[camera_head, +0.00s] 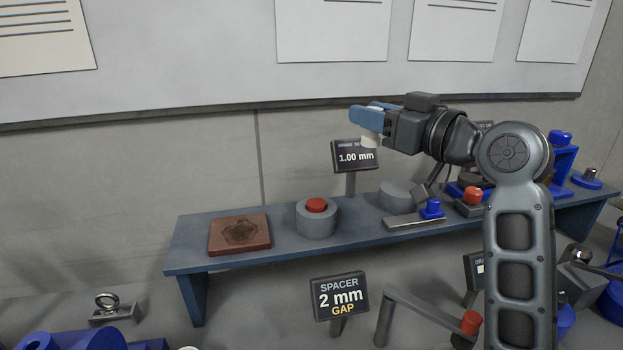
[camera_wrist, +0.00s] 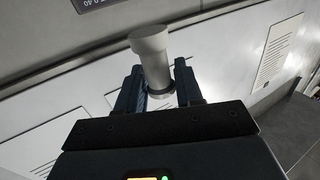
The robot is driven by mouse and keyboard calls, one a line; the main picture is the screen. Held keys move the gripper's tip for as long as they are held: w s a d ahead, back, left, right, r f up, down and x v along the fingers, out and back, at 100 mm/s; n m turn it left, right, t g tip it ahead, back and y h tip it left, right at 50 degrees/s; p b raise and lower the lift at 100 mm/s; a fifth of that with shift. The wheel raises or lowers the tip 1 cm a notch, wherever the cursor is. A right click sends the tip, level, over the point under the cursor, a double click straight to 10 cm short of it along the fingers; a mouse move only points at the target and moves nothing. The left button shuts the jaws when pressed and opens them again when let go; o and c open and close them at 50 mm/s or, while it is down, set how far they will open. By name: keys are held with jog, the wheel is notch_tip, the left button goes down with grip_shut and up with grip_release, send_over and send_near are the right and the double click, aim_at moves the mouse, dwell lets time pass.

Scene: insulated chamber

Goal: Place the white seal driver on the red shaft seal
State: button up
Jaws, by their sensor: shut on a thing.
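The white seal driver (camera_wrist: 153,62) is held between the fingers of my gripper (camera_wrist: 160,92) in the wrist view. It has a wider round head and a narrower stem. In the head view, a small white part of the driver (camera_head: 371,140) shows below my gripper (camera_head: 368,117), which is raised above the blue bench. The red shaft seal (camera_head: 317,205) appears to be the red disc on top of a grey round housing (camera_head: 316,221) on the bench. My gripper is above and to the right of it, well apart.
The blue bench (camera_head: 285,243) also bears a brown square plate (camera_head: 240,234) at left and a grey cylinder (camera_head: 397,197) at right. A "1.00 mm" sign (camera_head: 355,156) stands behind the bench, close to my gripper. A "2 mm gap" sign (camera_head: 339,297) stands in front.

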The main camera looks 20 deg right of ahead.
jog(key=a+f, duration=0.1)
jog(key=a, duration=0.2)
jog(key=w+a+f+p, duration=0.1)
jog(key=a+f, duration=0.1)
jog(key=a, duration=0.1)
jog(key=a+f, duration=0.2)
jog(key=shift+w+a+f+p, duration=0.15)
jog(key=shift+w+a+p, duration=0.15)
jog(key=shift+a, duration=0.1)
jog(key=shift+a+f, duration=0.1)
jog(key=shift+f, duration=2.05)
jog(key=shift+f, duration=0.1)
jog(key=o, duration=1.1)
jog(key=shift+c, duration=0.2)
jog(key=shift+r, duration=0.2)
jog(key=b+v, duration=0.2)
jog(key=v, duration=1)
